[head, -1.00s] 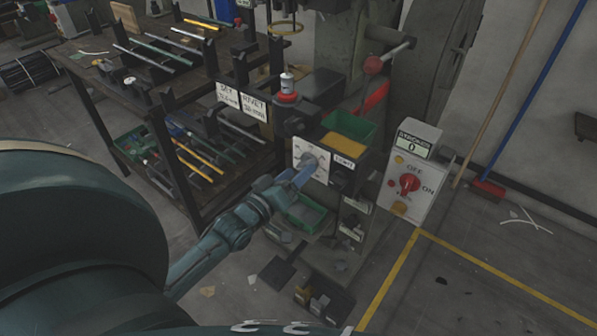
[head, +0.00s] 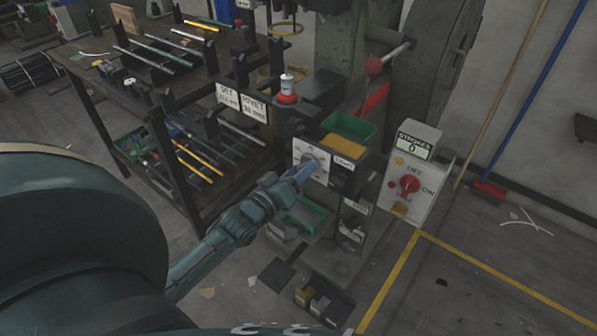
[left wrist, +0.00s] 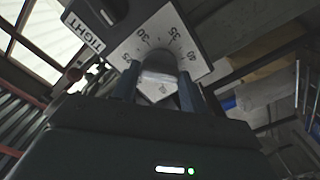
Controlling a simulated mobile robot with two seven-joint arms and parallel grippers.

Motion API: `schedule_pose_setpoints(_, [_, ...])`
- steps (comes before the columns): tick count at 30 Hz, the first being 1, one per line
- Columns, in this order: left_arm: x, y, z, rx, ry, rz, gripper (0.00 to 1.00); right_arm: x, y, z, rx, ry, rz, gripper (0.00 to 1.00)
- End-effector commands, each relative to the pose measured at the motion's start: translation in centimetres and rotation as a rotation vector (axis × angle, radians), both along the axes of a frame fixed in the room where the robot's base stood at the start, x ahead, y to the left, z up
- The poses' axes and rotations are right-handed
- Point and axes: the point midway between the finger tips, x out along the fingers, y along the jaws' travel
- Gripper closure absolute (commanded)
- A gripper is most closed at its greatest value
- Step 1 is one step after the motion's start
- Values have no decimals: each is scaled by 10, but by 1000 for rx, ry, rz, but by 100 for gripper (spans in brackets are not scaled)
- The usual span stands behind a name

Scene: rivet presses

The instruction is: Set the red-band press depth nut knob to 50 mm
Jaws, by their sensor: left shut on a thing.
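The depth nut knob (head: 309,166) is a pale grey knob on a white dial plate (head: 322,177) on the front of the press with the red band (head: 287,98). In the left wrist view the knob (left wrist: 158,77) lies between the two fingers of my left gripper (left wrist: 158,84), which is shut on it. The dial plate (left wrist: 148,30) there shows 30, 35 and 40, with other marks partly covered. The knob's pointer cannot be made out. In the head view my left gripper (head: 302,174) reaches the dial from the lower left. My right gripper is not in view.
A switch box (head: 412,185) with a red knob and a counter reading 0 stands at right. A rack of rods (head: 190,150) stands left.

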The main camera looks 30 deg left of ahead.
Motion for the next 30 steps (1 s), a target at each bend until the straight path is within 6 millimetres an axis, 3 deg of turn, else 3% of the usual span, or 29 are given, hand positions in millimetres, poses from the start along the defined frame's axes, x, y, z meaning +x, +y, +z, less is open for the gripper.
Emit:
schedule_pose_setpoints(14, [0, 0, 2, 106, -8, 0, 79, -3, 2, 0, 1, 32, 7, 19])
schedule_pose_setpoints(30, [0, 0, 3, 582, -46, 1, 79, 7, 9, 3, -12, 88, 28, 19])
